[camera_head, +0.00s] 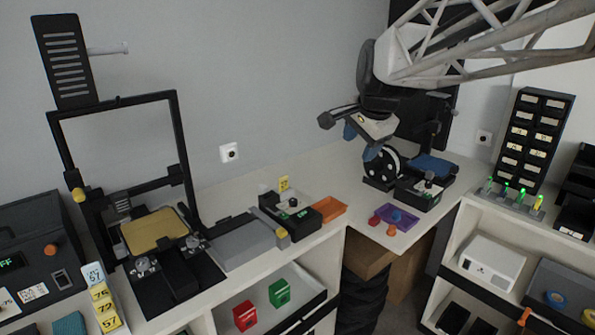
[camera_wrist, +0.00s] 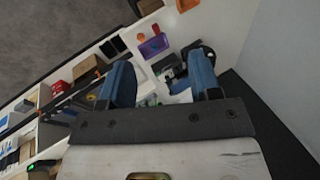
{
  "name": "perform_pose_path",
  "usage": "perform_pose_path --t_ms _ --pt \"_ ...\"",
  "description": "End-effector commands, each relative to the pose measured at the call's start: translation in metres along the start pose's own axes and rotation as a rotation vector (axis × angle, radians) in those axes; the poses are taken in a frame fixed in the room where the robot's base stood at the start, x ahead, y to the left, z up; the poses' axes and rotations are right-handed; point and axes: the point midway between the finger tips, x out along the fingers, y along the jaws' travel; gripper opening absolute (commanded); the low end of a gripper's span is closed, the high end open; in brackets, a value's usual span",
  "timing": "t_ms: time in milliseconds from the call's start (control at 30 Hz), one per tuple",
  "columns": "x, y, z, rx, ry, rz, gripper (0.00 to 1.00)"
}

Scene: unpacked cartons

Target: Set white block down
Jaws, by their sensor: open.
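My gripper (camera_head: 361,141) hangs above the right part of the white counter, its two blue fingers apart. In the wrist view the gripper (camera_wrist: 162,84) shows a clear gap, with no block clearly held in it. A pale, near-white block with a number (camera_head: 94,273) tops a stack of yellow numbered blocks (camera_head: 104,307) at the far left, far from my gripper. A larger white box (camera_head: 490,262) sits on the right shelf. I cannot tell which of these is the white block. A small whitish patch shows beyond the fingers in the wrist view, too unclear to name.
A black reel device (camera_head: 381,167) stands below my gripper. A tall black drawer cabinet (camera_head: 533,140) stands right. Bare counter (camera_head: 345,178) lies behind the trays.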

Motion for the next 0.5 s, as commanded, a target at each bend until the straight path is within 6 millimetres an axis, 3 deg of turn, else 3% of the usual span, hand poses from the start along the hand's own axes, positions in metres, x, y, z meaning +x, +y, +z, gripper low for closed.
perform_pose_path --t_ms 500 --pt "0.089 -0.110 -0.019 0.365 -0.054 0.013 0.57"
